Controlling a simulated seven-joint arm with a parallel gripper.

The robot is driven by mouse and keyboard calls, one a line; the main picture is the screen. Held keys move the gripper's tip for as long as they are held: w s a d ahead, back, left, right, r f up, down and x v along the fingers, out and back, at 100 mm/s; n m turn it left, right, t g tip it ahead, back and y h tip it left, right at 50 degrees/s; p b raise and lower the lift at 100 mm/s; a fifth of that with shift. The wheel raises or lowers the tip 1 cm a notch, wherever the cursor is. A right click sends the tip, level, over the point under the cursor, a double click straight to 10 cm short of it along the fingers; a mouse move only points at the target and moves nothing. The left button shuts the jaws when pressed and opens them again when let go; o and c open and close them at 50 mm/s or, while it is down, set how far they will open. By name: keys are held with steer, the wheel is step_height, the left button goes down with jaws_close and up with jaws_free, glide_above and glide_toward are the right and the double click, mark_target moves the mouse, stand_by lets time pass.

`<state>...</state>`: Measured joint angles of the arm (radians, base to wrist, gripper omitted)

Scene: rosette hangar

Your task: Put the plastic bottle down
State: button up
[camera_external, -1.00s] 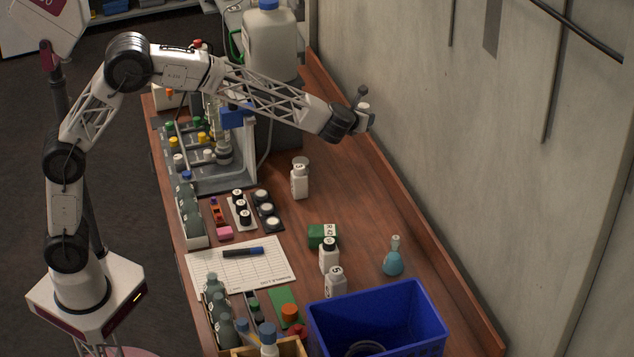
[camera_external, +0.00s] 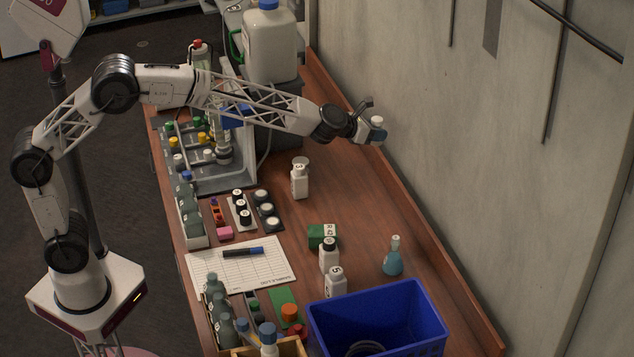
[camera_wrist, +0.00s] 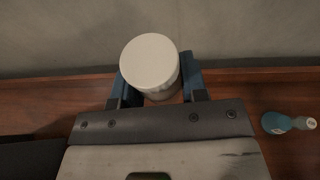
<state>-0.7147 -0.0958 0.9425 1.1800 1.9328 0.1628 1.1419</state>
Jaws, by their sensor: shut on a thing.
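My gripper (camera_external: 372,131) is at the end of my outstretched arm, above the far right part of the bench near the wall. It is shut on a plastic bottle, whose white cap (camera_external: 377,121) shows at the fingertips. In the wrist view the round white cap (camera_wrist: 150,62) sits between the two blue fingers of my gripper (camera_wrist: 160,82) and hides most of the bottle below it. The bottle is held up, apart from the wooden bench top (camera_external: 350,190).
A white bottle (camera_external: 299,180) stands alone mid-bench. Bare wood lies between.

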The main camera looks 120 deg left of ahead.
steer(key=shift+w+d+m+t+h, duration=0.7)
steer(key=shift+d+m+t, duration=0.1)
steer(key=shift+d+m, duration=0.1)
steer(key=shift+w+d, duration=0.1)
steer(key=shift+w+d+r+m+t+h, duration=1.15)
steer(key=shift+d+m+t+h, duration=0.45)
steer(key=shift+d+m+h, duration=1.9)
step_height(320, 180, down, 18)
steer(key=shift+d, duration=0.3)
steer(key=shift+f, duration=0.15)
steer(key=shift+f, duration=3.05)
steer(key=shift+f, duration=0.1)
steer(key=shift+f, duration=1.75)
